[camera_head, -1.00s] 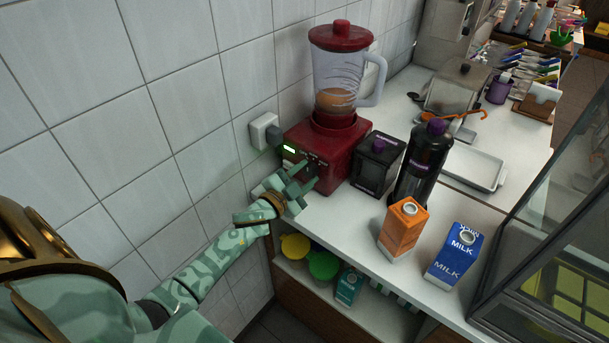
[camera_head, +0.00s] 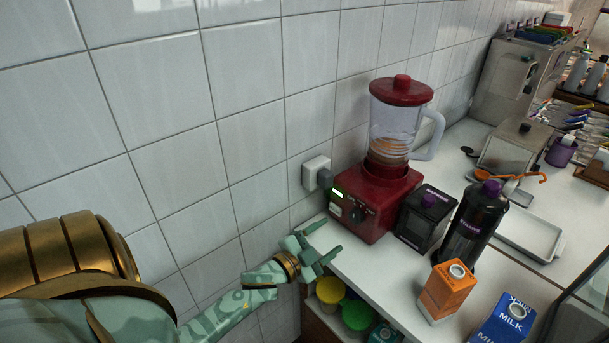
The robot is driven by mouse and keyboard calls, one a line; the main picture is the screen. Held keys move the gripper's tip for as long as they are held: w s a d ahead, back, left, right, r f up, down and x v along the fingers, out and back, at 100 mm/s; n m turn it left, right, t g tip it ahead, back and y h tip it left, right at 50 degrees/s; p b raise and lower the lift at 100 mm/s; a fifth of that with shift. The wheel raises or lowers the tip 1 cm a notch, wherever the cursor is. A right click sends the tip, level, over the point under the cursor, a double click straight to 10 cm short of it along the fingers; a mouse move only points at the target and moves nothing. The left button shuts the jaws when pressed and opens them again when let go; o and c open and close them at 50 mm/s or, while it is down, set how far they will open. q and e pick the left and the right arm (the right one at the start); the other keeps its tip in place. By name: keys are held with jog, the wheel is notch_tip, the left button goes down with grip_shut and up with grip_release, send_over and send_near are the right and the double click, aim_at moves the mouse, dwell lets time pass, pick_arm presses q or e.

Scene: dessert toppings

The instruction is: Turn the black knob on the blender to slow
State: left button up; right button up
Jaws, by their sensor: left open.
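The red blender (camera_head: 380,195) stands on the white counter against the tiled wall. Its clear jug (camera_head: 392,135) has a red lid, a clear handle and some brownish contents low inside. The black knob (camera_head: 358,215) is on the front of the base, to the right of a lit green display (camera_head: 338,194). Which setting the knob points to is too small to tell. My left gripper (camera_head: 328,242) is open and empty at the counter's front left edge, in front of and below the blender base, apart from the knob. My right gripper is not in view.
A black box with a purple knob (camera_head: 425,217) and a dark bottle (camera_head: 474,225) stand right of the blender. An orange carton (camera_head: 446,290) and a blue milk carton (camera_head: 503,322) are nearer. A wall socket (camera_head: 316,172) is behind. Yellow and green tubs sit on a shelf below.

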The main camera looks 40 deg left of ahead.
pick_arm(q)
jog(key=s, duration=0.7)
jog(key=shift+s+a, duration=0.3)
jog(key=shift+s, duration=0.05)
jog(key=s+f+n+g+y, duration=0.1)
jog(key=s+f+n+g, duration=0.4)
jog(key=f, duration=0.8)
jog(key=s+f+g+y, duration=0.2)
jog(key=s+f+g, duration=0.2)
jog(key=s+f, duration=0.65)
jog(key=s+d+f+g+h, duration=0.1)
jog(key=s+d+f+g, duration=0.3)
jog(key=s+f, duration=0.4)
jog(key=s+d+f+n+g, duration=0.1)
jog(key=s+d+f+g, duration=0.3)
jog(key=s+f, duration=0.4)
jog(key=shift+s+d+f+h, duration=0.4)
jog(key=shift+s+d, duration=0.5)
jog(key=shift+s, duration=1.55)
